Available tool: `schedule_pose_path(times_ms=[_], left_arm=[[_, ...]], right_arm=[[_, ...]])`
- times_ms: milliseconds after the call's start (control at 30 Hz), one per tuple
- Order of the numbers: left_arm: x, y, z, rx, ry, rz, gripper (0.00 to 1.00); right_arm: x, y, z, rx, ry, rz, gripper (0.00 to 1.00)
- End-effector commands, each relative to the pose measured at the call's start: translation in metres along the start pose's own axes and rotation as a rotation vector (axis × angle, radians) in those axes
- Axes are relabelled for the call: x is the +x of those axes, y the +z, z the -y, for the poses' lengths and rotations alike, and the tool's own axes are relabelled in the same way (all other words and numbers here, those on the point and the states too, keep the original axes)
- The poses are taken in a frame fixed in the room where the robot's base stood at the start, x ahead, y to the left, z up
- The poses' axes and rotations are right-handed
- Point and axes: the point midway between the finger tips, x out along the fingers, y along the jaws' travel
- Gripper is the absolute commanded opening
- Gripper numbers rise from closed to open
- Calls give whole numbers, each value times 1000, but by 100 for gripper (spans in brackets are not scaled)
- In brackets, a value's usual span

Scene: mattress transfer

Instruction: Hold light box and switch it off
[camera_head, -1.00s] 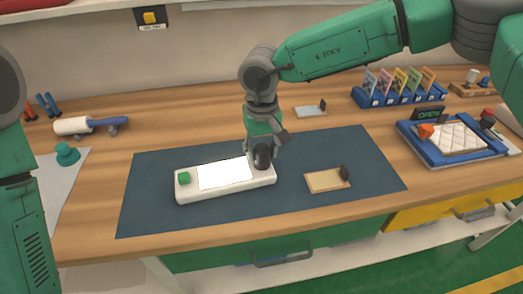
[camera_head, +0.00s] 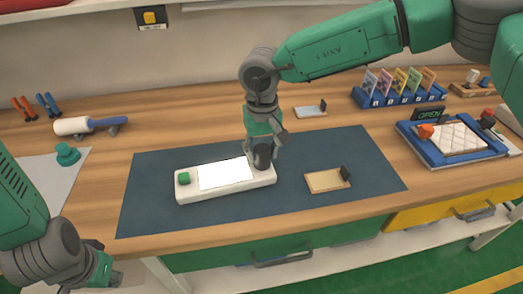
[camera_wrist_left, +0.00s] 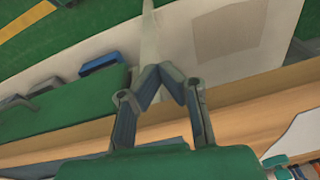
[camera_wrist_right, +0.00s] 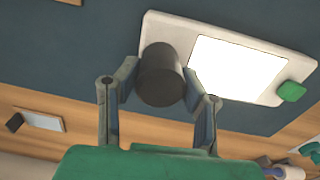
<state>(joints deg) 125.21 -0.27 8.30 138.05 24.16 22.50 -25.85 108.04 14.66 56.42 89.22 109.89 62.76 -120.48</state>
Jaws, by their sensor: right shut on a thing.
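The light box (camera_head: 183,194) is a white slab with a bright lit panel (camera_head: 224,174) and a green button (camera_head: 183,178) at its left end. It lies on the dark mat (camera_head: 145,215). My right gripper (camera_head: 263,150) is shut around the dark cylindrical handle at its right end. The right wrist view shows this handle (camera_wrist_right: 161,78) between both fingers, with the lit panel and the green button (camera_wrist_right: 291,91) beyond. My left gripper (camera_head: 112,277) is low at the left, in front of the table edge. Its fingertips (camera_wrist_left: 161,75) meet with nothing between them.
A tan plate (camera_head: 327,181) lies on the mat right of the light box. A roller (camera_head: 88,125) and a green knobbed piece (camera_head: 67,154) are at the left. A blue-framed tray (camera_head: 440,157) and card rack (camera_head: 398,96) are at the right.

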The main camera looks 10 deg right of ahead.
Motion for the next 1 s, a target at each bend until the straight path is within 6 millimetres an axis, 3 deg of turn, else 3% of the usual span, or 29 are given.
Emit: schedule_pose_path(times_ms=[133,367,600,800,1000], left_arm=[[-38,-38,-16,24,43,-46,0],[-64,-114,-46,381,38,-277,0],[-117,-190,-91,758,-17,-547,0],[-150,-223,-117,946,-66,-684,0],[-154,-230,-125,1002,-82,-723,0]], right_arm=[[-1,0,0,0,-1,-1,0],[0,-1,0,0,-2,-1,0],[-1,0,0,0,-1,-1,0],[0,-1,0,0,-1,-1,0],[0,-1,0,0,-1,-1,0]])
